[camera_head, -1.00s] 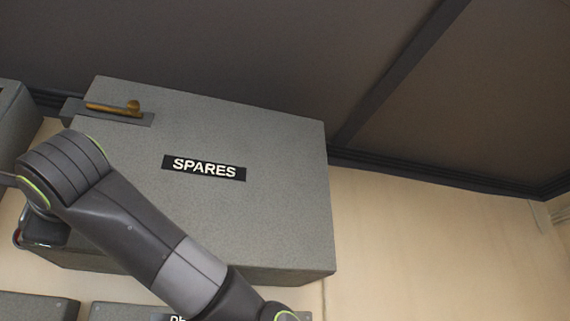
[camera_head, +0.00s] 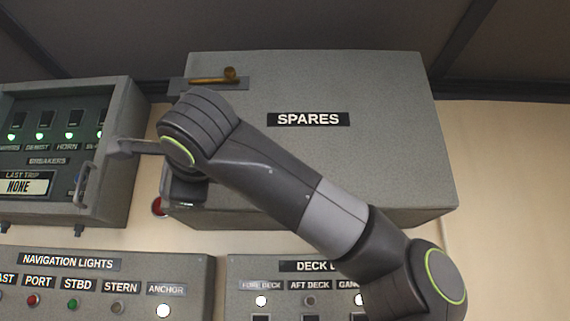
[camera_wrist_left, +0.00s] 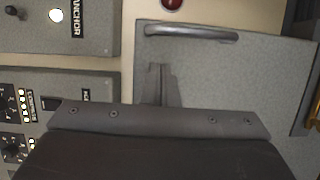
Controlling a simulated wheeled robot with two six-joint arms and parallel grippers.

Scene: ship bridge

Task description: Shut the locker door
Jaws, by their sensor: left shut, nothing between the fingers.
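My left gripper (camera_head: 115,147) is shut and empty, pointing left. In the wrist view its fingers (camera_wrist_left: 160,75) lie over the door, short of the handle; contact cannot be told. Whether the door stands ajar is unclear. My right gripper is not in view.
A breaker box (camera_head: 115,205) with a handle stands left, behind my fingertips in the picture. The navigation lights panel (camera_head: 190,275) and a second panel (camera_head: 240,270) lie below. Bare wall (camera_head: 510,190) is right.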

